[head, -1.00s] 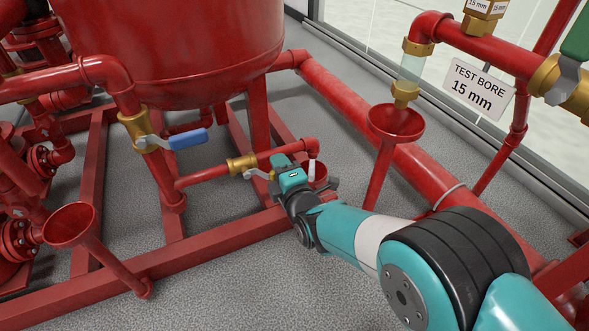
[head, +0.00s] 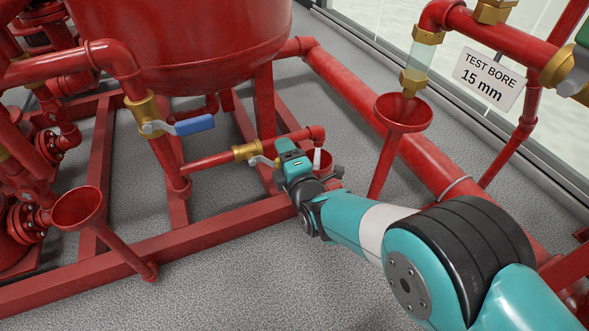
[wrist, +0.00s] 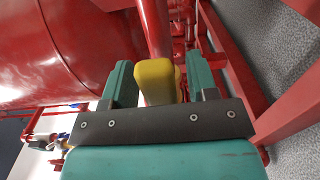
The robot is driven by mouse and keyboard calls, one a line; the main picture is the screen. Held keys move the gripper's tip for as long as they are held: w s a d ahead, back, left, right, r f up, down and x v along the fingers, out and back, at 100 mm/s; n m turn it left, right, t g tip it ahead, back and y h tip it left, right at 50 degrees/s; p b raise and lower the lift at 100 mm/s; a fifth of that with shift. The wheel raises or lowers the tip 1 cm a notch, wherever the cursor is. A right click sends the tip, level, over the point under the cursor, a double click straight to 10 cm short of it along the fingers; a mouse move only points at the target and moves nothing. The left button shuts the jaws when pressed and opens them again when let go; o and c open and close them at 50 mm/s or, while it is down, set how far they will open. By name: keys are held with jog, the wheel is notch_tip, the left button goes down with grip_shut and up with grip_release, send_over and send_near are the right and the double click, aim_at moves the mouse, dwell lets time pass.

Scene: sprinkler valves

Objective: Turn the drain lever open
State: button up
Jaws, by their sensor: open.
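The drain valve (head: 247,151) is a small brass valve on the low red branch pipe under the tank. Its lever (head: 262,160) shows as a short silver arm running toward my gripper, and its far end is hidden there. My gripper (head: 293,165) is at that lever. In the wrist view the lever's yellow grip (wrist: 157,82) stands between the two teal fingers of my gripper (wrist: 160,78). The jaws are open around it. The right finger is close to the grip; I cannot tell if they touch.
A blue-handled lever (head: 194,124) sits on another brass valve to the left. Red funnels stand at left (head: 78,208) and right (head: 404,112). The red tank (head: 185,45) is above, and a red floor frame (head: 205,232) runs below. Grey floor is clear in front.

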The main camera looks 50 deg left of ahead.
jog(key=p+v, duration=1.7)
jog(key=p, duration=0.7)
jog(key=shift+s, duration=0.15)
jog(key=shift+d, duration=0.1)
